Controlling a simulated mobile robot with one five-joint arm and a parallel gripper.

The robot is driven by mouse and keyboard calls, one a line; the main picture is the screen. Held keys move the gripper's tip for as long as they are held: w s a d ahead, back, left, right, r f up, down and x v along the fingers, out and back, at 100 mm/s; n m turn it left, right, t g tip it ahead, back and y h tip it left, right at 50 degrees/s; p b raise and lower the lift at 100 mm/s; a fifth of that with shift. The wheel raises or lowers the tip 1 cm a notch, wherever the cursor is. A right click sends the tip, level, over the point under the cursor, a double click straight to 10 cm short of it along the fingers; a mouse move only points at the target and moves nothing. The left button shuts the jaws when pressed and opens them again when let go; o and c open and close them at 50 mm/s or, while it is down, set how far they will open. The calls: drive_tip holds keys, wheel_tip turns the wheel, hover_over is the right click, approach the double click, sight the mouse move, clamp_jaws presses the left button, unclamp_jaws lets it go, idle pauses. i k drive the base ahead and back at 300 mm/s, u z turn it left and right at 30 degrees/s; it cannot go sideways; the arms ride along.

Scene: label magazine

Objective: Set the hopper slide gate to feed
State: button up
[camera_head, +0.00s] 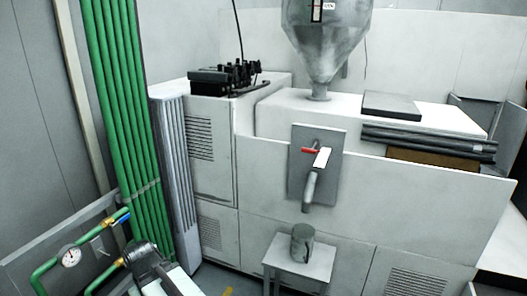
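The grey metal hopper (326,42) stands on top of the white machine, right of centre at the top edge. It narrows to a short neck (320,93) on the machine's top. No slide gate can be clearly made out at this neck, and its setting cannot be read. Below, a grey plate (299,175) on the machine's front carries a red handle (309,150), a white tag-like piece (322,158) and a downward spout (309,190). I cannot tell whether these parts belong to the gate. My gripper is not seen.
A grey pot (302,242) sits on a small stool (286,268) below the spout. Green pipes (115,90), a gauge (70,257) and a dark motor-like unit (146,256) occupy the left. Black equipment (228,78) and dark tubes (430,142) lie on the machine.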

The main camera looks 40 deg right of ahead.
sight(312, 150)
drive_tip(key=u, duration=0.15)
drive_tip(key=i, duration=1)
drive_tip(key=z, duration=0.05)
